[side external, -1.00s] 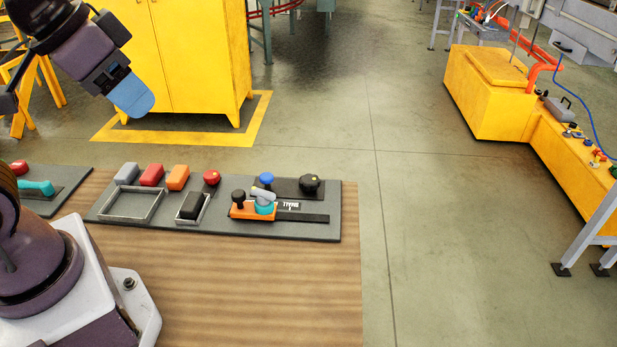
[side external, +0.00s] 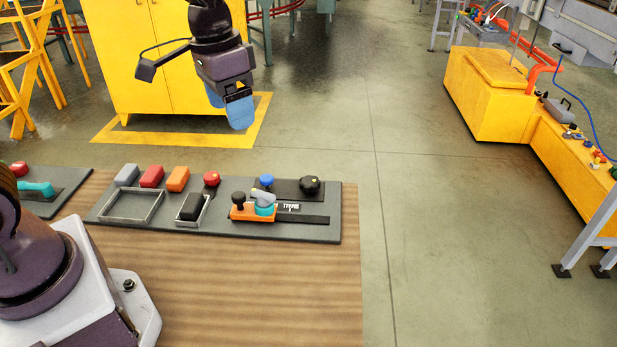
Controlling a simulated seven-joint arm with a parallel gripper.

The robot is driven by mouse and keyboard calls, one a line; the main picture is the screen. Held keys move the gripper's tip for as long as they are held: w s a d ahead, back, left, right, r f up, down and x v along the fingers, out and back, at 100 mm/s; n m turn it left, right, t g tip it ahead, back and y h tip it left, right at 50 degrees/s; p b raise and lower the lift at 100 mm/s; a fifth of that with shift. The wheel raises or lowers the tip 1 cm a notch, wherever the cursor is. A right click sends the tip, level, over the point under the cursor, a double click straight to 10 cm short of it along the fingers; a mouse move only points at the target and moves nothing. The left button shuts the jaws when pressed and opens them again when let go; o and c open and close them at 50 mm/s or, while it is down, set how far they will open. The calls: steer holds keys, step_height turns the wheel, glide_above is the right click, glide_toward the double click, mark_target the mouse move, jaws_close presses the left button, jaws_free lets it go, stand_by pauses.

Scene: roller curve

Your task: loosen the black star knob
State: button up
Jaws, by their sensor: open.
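My gripper (side external: 228,105) hangs at the upper middle-left with its blue fingers pointing down. It is open and empty, high above the grey panel and well clear of it. A wide, lumpy black knob (side external: 309,185) sits on a dark plate at the panel's right end. A smaller black knob (side external: 238,198) stands on an orange block (side external: 243,213) left of it. Both knobs are too small to tell for certain which has the star shape. The orange block sits at the left of a black rail (side external: 304,218), with a teal part (side external: 265,209) and a grey lever on it.
The grey panel (side external: 150,228) lies on a wooden table (side external: 250,290). It also bears a blue knob (side external: 266,180), a red knob (side external: 211,179), grey, red and orange blocks, and two frames, one around a black block (side external: 191,207). A yellow cabinet (side external: 160,60) stands behind.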

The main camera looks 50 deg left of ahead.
mark_target(308, 180)
steer(key=w+a+f+m+g, duration=0.1)
steer(key=w+a+f+m, duration=0.1)
steer(key=w+f+m, duration=0.6)
steer(key=w+a+f+m, duration=0.1)
steer(key=w+f+m, duration=0.3)
steer(key=w, duration=0.6)
steer(key=shift+n, duration=0.4)
step_height(308, 180, down, 14)
steer(key=shift+r, duration=0.15)
steer(key=c, duration=0.9)
